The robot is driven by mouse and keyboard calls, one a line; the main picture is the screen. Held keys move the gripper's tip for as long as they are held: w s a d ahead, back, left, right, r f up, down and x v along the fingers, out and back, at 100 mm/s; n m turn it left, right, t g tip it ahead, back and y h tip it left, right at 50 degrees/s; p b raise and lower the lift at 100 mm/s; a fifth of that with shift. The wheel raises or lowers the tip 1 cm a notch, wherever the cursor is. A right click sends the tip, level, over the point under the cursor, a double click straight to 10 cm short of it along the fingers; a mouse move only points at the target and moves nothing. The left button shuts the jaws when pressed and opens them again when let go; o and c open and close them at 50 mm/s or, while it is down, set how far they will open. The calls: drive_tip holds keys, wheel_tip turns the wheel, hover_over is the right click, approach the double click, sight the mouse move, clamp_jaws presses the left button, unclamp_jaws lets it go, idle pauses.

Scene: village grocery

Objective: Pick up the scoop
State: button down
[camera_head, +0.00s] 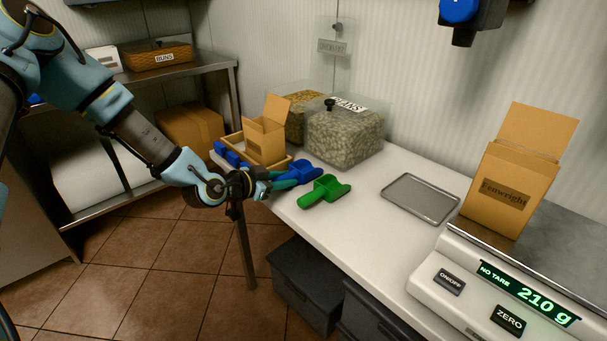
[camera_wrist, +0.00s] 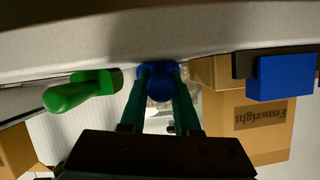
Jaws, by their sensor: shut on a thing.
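A blue scoop (camera_head: 304,172) is at the left part of the white counter, close to the counter's front edge. My gripper (camera_head: 284,181) reaches in from the left and is shut on the scoop's handle. In the wrist view the blue handle end (camera_wrist: 158,82) sits between the two green fingers of my gripper (camera_wrist: 159,88). The fingers hide part of the scoop. A green scoop (camera_head: 323,191) lies on the counter just right of the blue one, apart from my gripper; it also shows in the wrist view (camera_wrist: 80,92).
Clear bins of beans (camera_head: 345,138) stand behind the scoops. An open carton (camera_head: 264,142) stands in a wooden tray (camera_head: 287,161) with blue items beside it. A metal tray (camera_head: 420,198) lies to the right. A scale (camera_head: 490,290) reading 210 g carries another carton (camera_head: 508,185).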

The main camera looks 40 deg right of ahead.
drive_tip(key=shift+r, duration=0.15)
wheel_tip(320, 180, up, 10)
drive_tip(key=shift+f+b, duration=0.1)
drive_tip(key=shift+b, duration=0.4)
drive_tip(key=c, duration=1.1)
unclamp_jaws()
drive_tip(key=shift+c, duration=0.2)
clamp_jaws()
